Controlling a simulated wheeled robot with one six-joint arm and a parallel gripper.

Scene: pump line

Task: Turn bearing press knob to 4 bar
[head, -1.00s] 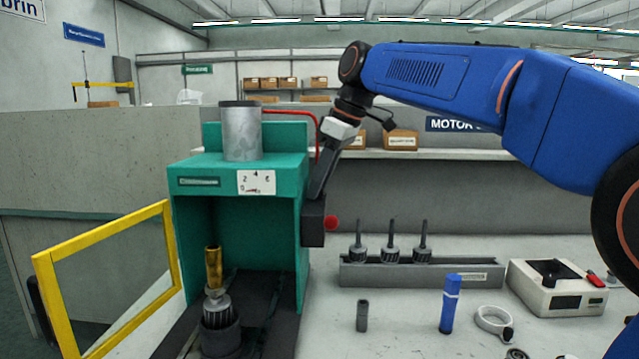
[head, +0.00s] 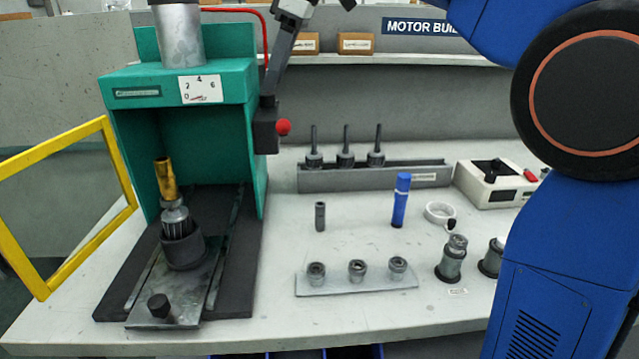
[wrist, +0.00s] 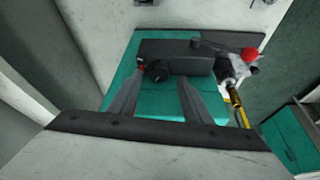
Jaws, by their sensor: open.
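The bearing press is a green frame (head: 180,88) at left in the head view. Its white dial (head: 200,89) reads 0, 2, 4, 6; the needle is too small to read. A dark box (head: 266,135) sits on its right side with a red ball (head: 283,127).
A yellow guard frame (head: 70,200) stands open at left. A brass sleeve (head: 165,178) tops a part inside the press. A rack (head: 375,176), a blue tube (head: 400,200) and a white device (head: 492,185) stand on the bench.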

